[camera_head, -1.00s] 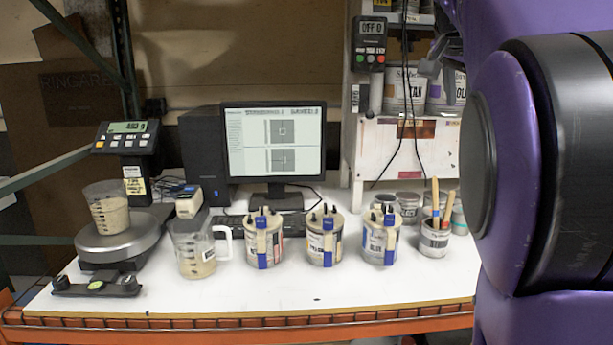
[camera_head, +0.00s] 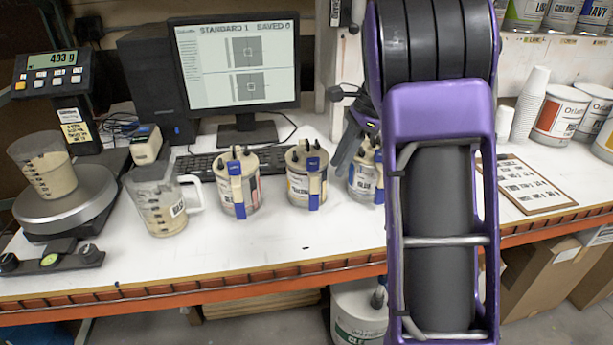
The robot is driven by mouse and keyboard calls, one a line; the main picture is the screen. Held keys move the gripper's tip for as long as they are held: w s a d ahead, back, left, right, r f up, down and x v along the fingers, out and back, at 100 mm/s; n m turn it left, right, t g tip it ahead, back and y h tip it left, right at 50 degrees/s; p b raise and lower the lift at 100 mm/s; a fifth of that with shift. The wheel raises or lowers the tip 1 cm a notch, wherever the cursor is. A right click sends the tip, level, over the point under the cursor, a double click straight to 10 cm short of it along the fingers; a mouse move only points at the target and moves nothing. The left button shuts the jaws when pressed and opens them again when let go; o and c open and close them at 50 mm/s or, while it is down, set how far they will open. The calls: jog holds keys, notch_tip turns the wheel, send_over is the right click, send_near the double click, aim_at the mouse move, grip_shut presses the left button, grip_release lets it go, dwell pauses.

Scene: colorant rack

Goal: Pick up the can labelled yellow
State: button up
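Three lidded cans with blue straps stand in a row on the white bench. The middle can (camera_head: 306,184) has a label that may read yellow, but the print is too small to be sure. The left can (camera_head: 237,186) has a label I cannot read. The right can (camera_head: 362,182) reads blue and is partly hidden by my arm. My gripper (camera_head: 344,160) is up by the right can, to the right of the middle can. My arm hides part of it, so its opening is unclear. I see nothing held.
A measuring jug (camera_head: 160,205) stands left of the cans. A scale (camera_head: 62,205) holds another cup. The keyboard (camera_head: 215,162) and monitor (camera_head: 240,65) are behind. A clipboard (camera_head: 525,185) and white tubs (camera_head: 560,114) are at the right. Bare bench lies in front of the cans.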

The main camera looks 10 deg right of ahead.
aim_at(316, 199)
jog(key=shift+a+b+x, duration=0.2)
jog(key=shift+b+x, duration=0.4)
jog(key=shift+x, duration=5.65)
jog(key=shift+r, duration=0.1)
grip_shut()
jog(key=shift+w+r, duration=0.1)
jog(key=shift+r, duration=0.1)
